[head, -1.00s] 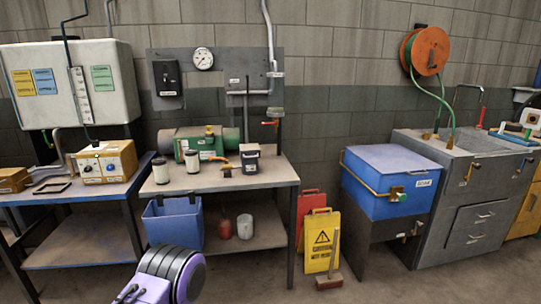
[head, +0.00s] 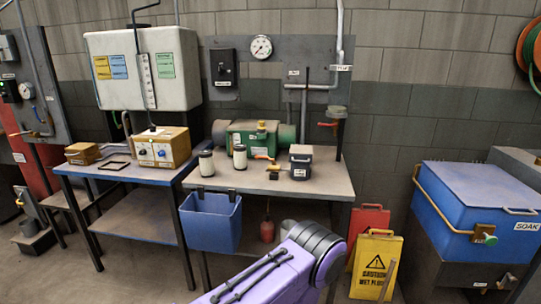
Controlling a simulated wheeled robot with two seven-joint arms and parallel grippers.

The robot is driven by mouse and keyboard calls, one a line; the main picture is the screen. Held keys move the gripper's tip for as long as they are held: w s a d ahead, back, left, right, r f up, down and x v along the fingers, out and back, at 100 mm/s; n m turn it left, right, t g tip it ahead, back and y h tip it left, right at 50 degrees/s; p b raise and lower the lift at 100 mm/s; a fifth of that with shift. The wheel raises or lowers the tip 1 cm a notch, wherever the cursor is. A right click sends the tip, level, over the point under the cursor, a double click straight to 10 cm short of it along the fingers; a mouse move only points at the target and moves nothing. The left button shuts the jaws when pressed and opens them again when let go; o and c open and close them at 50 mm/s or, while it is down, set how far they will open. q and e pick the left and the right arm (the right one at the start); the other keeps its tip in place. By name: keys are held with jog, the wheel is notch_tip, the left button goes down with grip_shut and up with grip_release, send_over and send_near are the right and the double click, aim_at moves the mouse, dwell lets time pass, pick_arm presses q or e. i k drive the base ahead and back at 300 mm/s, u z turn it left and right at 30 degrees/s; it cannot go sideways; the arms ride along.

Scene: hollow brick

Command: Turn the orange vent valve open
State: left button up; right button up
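A small orange lever (head: 263,157) sits low in front of the green machine (head: 248,138) on the middle workbench. Another handle, red-orange (head: 328,124), sticks out to the left from an upright pipe at the bench's back right. Which of the two is the vent valve I cannot tell, as no label on them is readable. Neither of my grippers shows. Only a purple link of my arm with a dark ribbed joint comes in at the bottom, in front of the bench and apart from both handles.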

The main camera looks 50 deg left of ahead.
aim_at(265, 158)
jog(key=u, duration=0.45)
jog(key=i, duration=0.6)
jog(key=u, duration=0.7)
